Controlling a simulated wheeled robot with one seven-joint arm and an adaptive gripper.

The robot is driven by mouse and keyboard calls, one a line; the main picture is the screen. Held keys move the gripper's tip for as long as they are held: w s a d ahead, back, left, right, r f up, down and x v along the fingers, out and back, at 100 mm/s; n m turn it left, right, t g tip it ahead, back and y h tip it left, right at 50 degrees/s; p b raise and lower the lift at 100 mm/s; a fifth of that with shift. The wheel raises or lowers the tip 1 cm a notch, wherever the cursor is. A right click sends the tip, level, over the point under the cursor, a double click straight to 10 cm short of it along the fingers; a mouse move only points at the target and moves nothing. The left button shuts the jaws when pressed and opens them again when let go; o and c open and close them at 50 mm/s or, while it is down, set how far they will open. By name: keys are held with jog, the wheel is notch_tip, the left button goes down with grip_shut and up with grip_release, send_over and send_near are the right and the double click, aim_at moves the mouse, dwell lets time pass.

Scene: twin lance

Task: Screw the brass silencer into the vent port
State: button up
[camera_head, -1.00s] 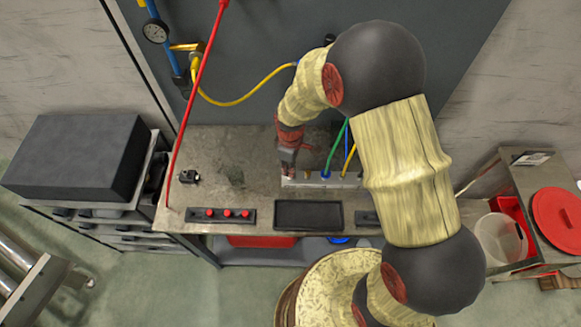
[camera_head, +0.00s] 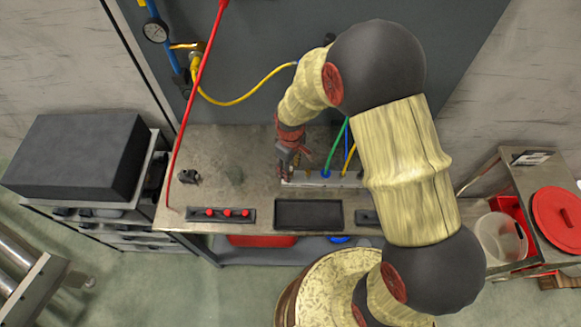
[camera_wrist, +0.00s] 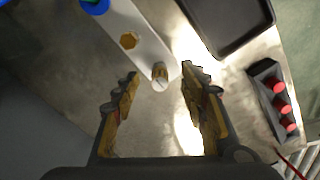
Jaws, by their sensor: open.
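The pale manifold block (camera_head: 325,182) lies at the back of the bench, and its end also shows in the wrist view (camera_wrist: 148,47). A small pale metallic cylinder (camera_wrist: 159,72), apparently the brass silencer, stands at the block's near end; how deep it sits in the vent port cannot be told. A brass hex fitting (camera_wrist: 129,41) sits further along the block. My gripper (camera_head: 288,165) is at the block's left end. In the wrist view my gripper (camera_wrist: 158,84) is open, its fingers apart on either side of the cylinder's end, with visible gaps.
A black tray (camera_head: 308,214) lies in front of the block, beside a panel with red buttons (camera_head: 228,215). Green, blue and yellow hoses rise from the block. A small dark object (camera_head: 189,177) stands at the bench's left.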

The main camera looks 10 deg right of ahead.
notch_tip(320, 180, up, 12)
dwell(0.7)
jog(key=s+d+r+m+t+b, duration=0.2)
jog(key=s+d+r+m+b, duration=0.2)
jog(key=s, duration=0.5)
jog(key=s+d+r+m+t+b, duration=0.3)
jog(key=s+r+b, duration=0.4)
jog(key=s, duration=0.3)
jog(key=d+m, duration=0.1)
jog(key=d, duration=0.1)
jog(key=shift+s+d+r+m+t+b, duration=0.2)
jog(key=shift+d+r+m+t+b, duration=0.1)
jog(key=shift+d+r, duration=0.1)
